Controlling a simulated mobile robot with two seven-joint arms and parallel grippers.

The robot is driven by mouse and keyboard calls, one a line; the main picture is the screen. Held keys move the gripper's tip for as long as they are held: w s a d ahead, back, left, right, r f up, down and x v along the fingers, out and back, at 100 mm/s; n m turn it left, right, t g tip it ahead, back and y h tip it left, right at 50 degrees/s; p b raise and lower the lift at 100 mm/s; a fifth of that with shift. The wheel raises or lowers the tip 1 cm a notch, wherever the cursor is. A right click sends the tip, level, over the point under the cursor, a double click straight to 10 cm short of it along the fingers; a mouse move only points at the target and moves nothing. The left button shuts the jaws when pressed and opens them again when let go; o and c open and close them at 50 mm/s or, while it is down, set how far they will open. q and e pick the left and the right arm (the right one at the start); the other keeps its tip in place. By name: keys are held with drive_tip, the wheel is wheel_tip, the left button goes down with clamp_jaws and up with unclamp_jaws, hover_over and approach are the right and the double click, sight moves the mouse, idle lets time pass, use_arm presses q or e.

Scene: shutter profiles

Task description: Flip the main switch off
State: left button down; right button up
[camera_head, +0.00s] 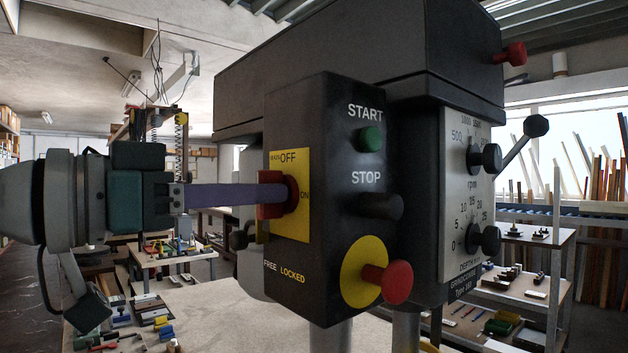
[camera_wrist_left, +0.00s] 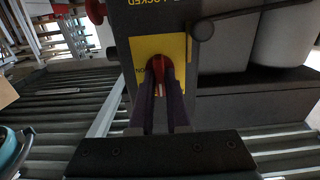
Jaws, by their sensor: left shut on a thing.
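The main switch is a red knob (camera_head: 292,194) on a yellow plate (camera_head: 303,225) marked MAIN, OFF and ON, on the left face of a black control box. My left gripper (camera_head: 280,196) comes in from the left, level, with its purple fingers at the red knob. In the left wrist view the two fingers (camera_wrist_left: 160,88) are closed around the red knob (camera_wrist_left: 158,66), with the yellow plate (camera_wrist_left: 178,47) behind. The fingertips hide part of the knob, and I cannot tell its exact setting. My right gripper is not in view.
The box has a green START button (camera_head: 370,139), a black STOP knob (camera_head: 381,206) and a red stop button (camera_head: 397,281) on a yellow disc. A dial panel (camera_head: 466,200) with a lever (camera_head: 525,138) is at the right. A workbench with tools (camera_head: 165,262) stands behind.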

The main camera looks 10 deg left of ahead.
use_arm(q)
drive_tip(key=c, duration=0.9)
unclamp_jaws()
drive_tip(key=b+v, duration=0.7)
drive_tip(key=v, duration=0.3)
